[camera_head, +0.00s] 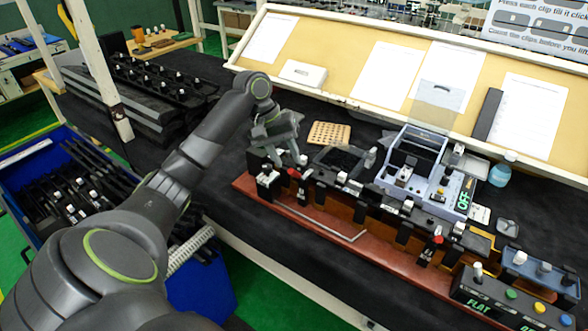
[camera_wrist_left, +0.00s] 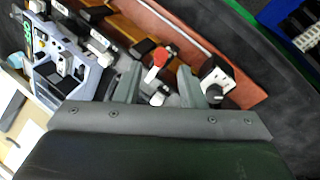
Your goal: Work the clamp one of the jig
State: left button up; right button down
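The jig (camera_head: 335,235) is a long red-brown base with a row of black and white fixtures along it. A red-tipped clamp (camera_head: 294,173) stands near its left end, and a second red-tipped clamp (camera_head: 437,239) stands near its right end. I see no label telling which is clamp one. My left gripper (camera_head: 288,156) is just above the left clamp. In the wrist view my left gripper (camera_wrist_left: 158,82) is open, with the red clamp handle (camera_wrist_left: 160,57) showing between and beyond its fingers, apparently not gripped. The right gripper is not in view.
A white block with a black knob (camera_wrist_left: 216,80) is close beside one finger. A grey-blue fixture (camera_head: 412,165) with an OFF display stands behind the jig. A button panel (camera_head: 510,300) is at the right end. A blue bin (camera_head: 40,160) is at left.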

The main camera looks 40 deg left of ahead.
aim_at(293, 173)
pick_arm(q)
jog(key=x, duration=0.6)
jog(key=shift+p, duration=0.4)
jog(key=shift+s+r, duration=0.1)
jog(key=shift+c, duration=0.5)
grip_shut()
